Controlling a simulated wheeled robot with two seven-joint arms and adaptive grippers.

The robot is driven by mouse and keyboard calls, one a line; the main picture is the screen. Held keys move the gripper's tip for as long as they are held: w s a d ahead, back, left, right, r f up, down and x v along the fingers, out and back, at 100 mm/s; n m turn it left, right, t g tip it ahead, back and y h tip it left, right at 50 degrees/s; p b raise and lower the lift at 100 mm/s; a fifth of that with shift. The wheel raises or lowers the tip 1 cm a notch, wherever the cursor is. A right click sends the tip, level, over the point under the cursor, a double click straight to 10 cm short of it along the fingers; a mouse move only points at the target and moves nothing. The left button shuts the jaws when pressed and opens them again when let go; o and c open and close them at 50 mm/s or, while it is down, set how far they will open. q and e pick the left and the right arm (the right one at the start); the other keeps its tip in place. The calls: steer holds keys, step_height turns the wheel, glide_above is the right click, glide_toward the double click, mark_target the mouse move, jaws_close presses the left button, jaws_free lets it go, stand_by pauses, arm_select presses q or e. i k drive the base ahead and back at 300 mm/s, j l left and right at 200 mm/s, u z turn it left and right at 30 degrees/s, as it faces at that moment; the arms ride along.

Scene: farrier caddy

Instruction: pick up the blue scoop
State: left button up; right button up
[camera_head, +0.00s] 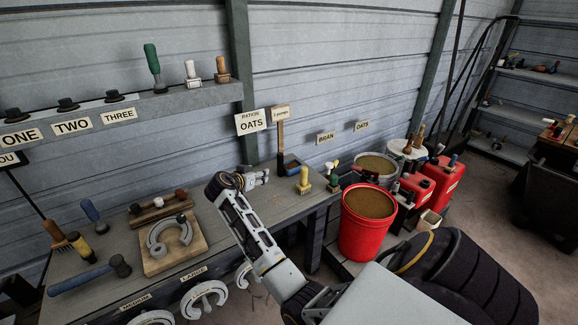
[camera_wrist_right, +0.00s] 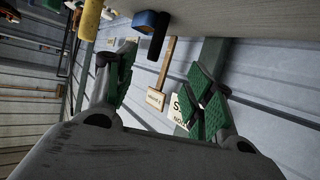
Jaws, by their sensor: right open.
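The blue scoop (camera_head: 291,166) is small in the head view, near the wall at the far right end of the bench, by a tan upright stick. In the right wrist view the blue scoop (camera_wrist_right: 147,19) is at the top with a dark rounded part beside it. My right gripper (camera_head: 262,177) is above the bench just left of the scoop, apart from it. In the wrist view my right gripper (camera_wrist_right: 165,88) has its green-padded fingers wide apart with nothing between them. My left gripper is in neither view.
A yellow-handled tool (camera_head: 304,181) stands just right of the scoop. An OATS sign (camera_head: 251,122) is behind my gripper. A red bucket (camera_head: 362,235) stands beyond the bench's right end. A wooden block (camera_head: 190,258) with a horseshoe lies left. Bare bench (camera_head: 215,222) shows between.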

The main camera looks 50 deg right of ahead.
mark_target(293, 167)
steer(key=i+l, duration=0.1)
steer(key=l, duration=0.85)
steer(key=i+l, duration=0.15)
steer(key=l, duration=0.3)
steer(key=u, duration=0.05)
